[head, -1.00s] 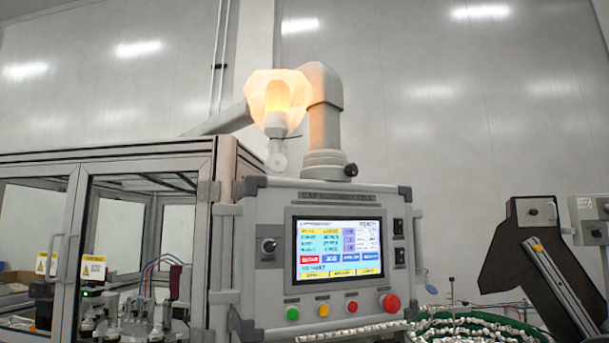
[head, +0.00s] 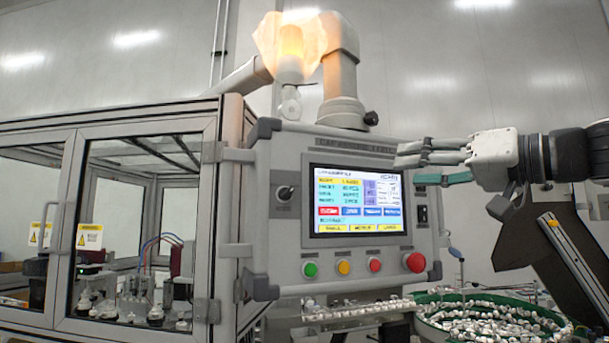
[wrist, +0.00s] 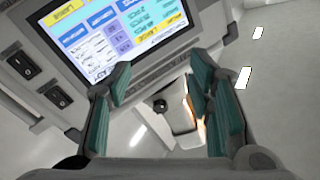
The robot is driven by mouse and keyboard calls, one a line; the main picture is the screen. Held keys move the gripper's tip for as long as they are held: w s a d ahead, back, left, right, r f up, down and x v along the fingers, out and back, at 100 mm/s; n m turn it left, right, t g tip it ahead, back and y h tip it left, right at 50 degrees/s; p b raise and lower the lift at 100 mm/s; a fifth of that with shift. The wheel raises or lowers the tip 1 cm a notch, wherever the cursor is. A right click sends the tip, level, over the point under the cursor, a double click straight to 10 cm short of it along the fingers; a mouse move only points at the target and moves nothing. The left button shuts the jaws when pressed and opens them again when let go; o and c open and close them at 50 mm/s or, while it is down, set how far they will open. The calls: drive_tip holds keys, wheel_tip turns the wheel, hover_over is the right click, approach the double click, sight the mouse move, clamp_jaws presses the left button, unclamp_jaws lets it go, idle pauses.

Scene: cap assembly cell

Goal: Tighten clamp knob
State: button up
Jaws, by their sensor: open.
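The clamp knob (head: 371,118) is a small dark knob on the right of the grey arm joint's base, on top of the control panel. It also shows as a dark round knob (wrist: 160,105) between the fingers in the wrist view. My gripper (head: 412,163) reaches in from the right, in front of the panel's upper right edge, to the right of and lower than the knob in the picture. Its green-padded fingers (wrist: 158,82) are spread apart with nothing between them. The knob appears beyond the fingers, apart from them.
The control panel (head: 290,250) with its lit screen (head: 355,200) and coloured buttons stands below the knob. A glowing lamp in a pale cover (head: 290,45) is left of it. A green bowl of caps (head: 430,318) sits lower right. A glazed enclosure (head: 140,205) fills the left.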

sight(375, 119)
drive_tip(key=w+d+r+n+t+y+b, duration=0.1)
drive_tip(key=w+d+r+n+t+y, duration=0.15)
drive_tip(key=d+r, duration=0.45)
drive_tip(key=shift+m+t+h, duration=0.25)
drive_tip(key=shift+t+h, duration=0.1)
drive_tip(key=p+x, duration=0.1)
drive_tip(key=x, duration=0.3)
drive_tip(key=p+x, duration=0.1)
drive_tip(key=x, duration=0.4)
drive_tip(key=s+a+p+x, duration=0.1)
drive_tip(key=p+x, duration=0.1)
drive_tip(key=x, duration=0.3)
drive_tip(key=shift+s+r, duration=0.1)
drive_tip(key=shift+r, duration=0.15)
clamp_jaws()
